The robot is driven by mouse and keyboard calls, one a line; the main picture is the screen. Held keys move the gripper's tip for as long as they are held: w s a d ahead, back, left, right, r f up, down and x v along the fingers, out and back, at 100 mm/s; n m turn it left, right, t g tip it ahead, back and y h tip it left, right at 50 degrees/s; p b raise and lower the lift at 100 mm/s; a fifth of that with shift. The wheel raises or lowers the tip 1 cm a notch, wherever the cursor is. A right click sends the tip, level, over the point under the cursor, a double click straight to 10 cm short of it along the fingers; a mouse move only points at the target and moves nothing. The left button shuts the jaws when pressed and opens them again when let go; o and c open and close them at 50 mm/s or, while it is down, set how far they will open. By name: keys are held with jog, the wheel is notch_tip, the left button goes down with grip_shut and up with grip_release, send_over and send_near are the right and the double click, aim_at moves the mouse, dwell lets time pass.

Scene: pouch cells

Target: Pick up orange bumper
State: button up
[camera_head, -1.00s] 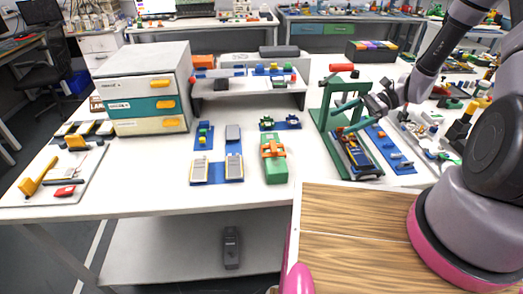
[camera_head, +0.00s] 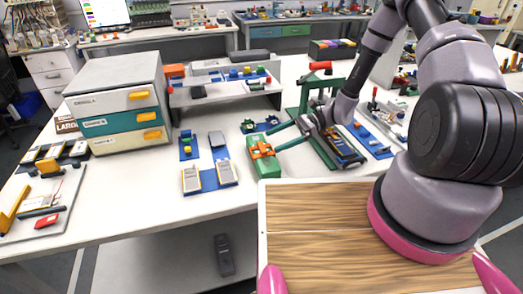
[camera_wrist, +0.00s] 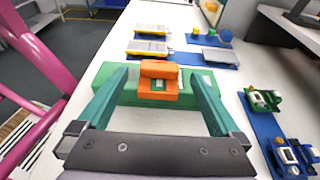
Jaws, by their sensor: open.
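The orange bumper (camera_head: 261,147) sits on a long green block (camera_head: 266,169) on the white table. In the wrist view the orange bumper (camera_wrist: 158,70) is near the middle, on top of the green block (camera_wrist: 112,84). My gripper (camera_head: 275,138) reaches in from the right in the head view, its two green fingers apart. In the wrist view the fingers of my gripper (camera_wrist: 162,76) point toward the block, one on each side of the bumper. Nothing is held between them. I cannot tell whether a finger touches the block.
A drawer cabinet (camera_head: 118,100) stands at the left. A blue tray (camera_head: 209,183) with pouch cells lies left of the block. A small blue plate (camera_head: 262,128) lies behind it, and a green press (camera_head: 305,98) stands to the right. A low shelf (camera_head: 222,94) is at the back.

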aim_at(264, 146)
jog(key=x, duration=0.4)
jog(key=shift+a+f, duration=0.15)
jog(key=shift+f, duration=0.05)
jog(key=c, duration=1.3)
jog(key=shift+o, duration=0.2)
jog(key=shift+r, duration=0.1)
